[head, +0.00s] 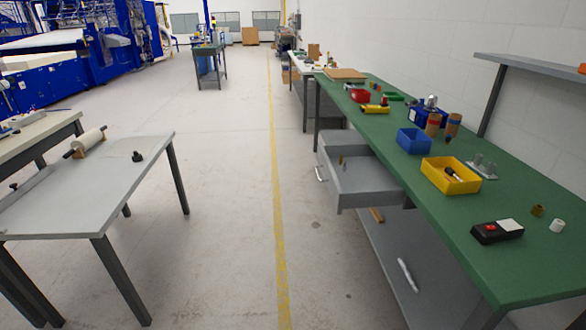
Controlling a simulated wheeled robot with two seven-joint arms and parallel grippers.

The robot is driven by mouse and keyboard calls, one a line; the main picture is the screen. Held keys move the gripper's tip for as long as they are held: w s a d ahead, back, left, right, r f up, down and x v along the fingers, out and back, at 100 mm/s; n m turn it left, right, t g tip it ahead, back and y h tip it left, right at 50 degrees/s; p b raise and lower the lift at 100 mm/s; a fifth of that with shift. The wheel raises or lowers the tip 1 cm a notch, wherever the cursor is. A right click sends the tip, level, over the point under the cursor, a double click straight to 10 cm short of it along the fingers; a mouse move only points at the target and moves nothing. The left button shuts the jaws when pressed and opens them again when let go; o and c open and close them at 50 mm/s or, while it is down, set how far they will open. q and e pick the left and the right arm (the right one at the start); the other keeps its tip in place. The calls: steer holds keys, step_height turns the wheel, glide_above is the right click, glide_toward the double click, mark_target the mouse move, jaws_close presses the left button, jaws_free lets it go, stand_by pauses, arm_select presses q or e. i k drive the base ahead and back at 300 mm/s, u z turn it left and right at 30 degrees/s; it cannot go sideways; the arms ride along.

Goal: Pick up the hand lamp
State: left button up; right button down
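I cannot single out the hand lamp for certain. A slim white object (407,275) lies on the grey lower shelf (377,252) under the green workbench (490,240); it is too small to name. A dark object with a light end (453,174) lies in the yellow bin (440,181) on the bench. A black box with a red button and a white top (497,231) sits near the bench's front edge. Neither of my grippers is in view.
The grey drawer (365,183) under the bench stands open into the aisle. A blue bin (413,141) and several small items stand on the bench. A grey table (95,185) with a roller (88,141) is at left. The floor between (230,200) is clear.

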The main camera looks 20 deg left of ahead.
mark_target(507, 229)
steer(key=u, duration=0.45)
steer(key=i, duration=1.05)
steer(key=z, duration=1.75)
steer(key=k, duration=0.5)
steer(key=z, duration=2.05)
steer(key=i, duration=1.15)
